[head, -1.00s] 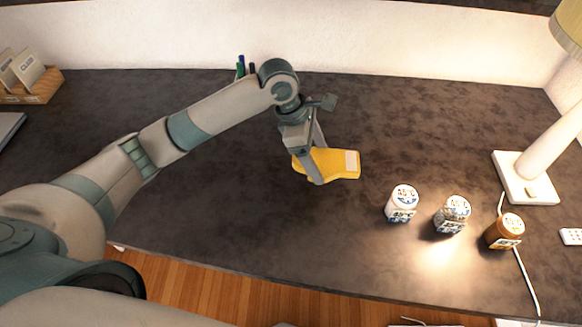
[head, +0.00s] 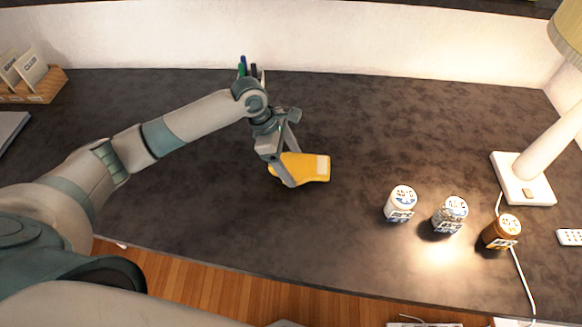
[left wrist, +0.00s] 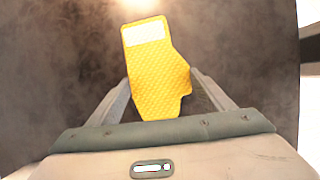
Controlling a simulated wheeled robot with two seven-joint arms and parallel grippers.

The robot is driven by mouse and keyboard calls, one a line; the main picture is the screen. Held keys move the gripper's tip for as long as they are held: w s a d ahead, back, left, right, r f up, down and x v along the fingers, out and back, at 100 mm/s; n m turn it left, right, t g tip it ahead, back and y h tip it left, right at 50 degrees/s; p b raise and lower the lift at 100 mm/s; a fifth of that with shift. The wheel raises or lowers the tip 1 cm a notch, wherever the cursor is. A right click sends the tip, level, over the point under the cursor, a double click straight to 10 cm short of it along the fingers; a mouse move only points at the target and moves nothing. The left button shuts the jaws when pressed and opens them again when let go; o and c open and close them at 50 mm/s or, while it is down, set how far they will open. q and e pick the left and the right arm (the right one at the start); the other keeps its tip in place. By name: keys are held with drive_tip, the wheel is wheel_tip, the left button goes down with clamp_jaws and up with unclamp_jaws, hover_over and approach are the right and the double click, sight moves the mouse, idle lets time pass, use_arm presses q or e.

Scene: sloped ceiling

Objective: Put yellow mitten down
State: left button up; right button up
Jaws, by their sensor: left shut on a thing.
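The yellow mitten (head: 309,170) has a pale cuff and is at the middle of the dark desk in the head view. My left gripper (head: 281,170) is shut on its left part, with fingers on either side. In the left wrist view the mitten (left wrist: 157,78) lies between the two fingers, its pale cuff pointing away from the gripper. Whether the mitten touches the desk or hangs just above it I cannot tell. My right gripper is not in view.
Three jars, a white one (head: 400,205), a patterned one (head: 450,215) and an amber one (head: 501,232), stand right of the mitten. A lamp (head: 525,180) stands farther right. A pen holder (head: 252,75) is behind my left wrist. The desk (head: 200,215) is clear left and in front.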

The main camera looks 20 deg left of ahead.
sight(289, 166)
use_arm(q)
drive_tip(key=shift+f, duration=1.55)
drive_tip(key=shift+p, duration=0.3)
drive_tip(key=o, duration=1)
drive_tip(key=shift+o, duration=0.2)
drive_tip(key=shift+a+r, duration=0.2)
drive_tip(key=shift+r, duration=0.25)
drive_tip(key=b+v, duration=0.1)
drive_tip(key=v, duration=1)
drive_tip(key=shift+s+d+r+b, duration=0.1)
drive_tip(key=shift+s+b, duration=0.05)
drive_tip(key=shift+b, duration=0.2)
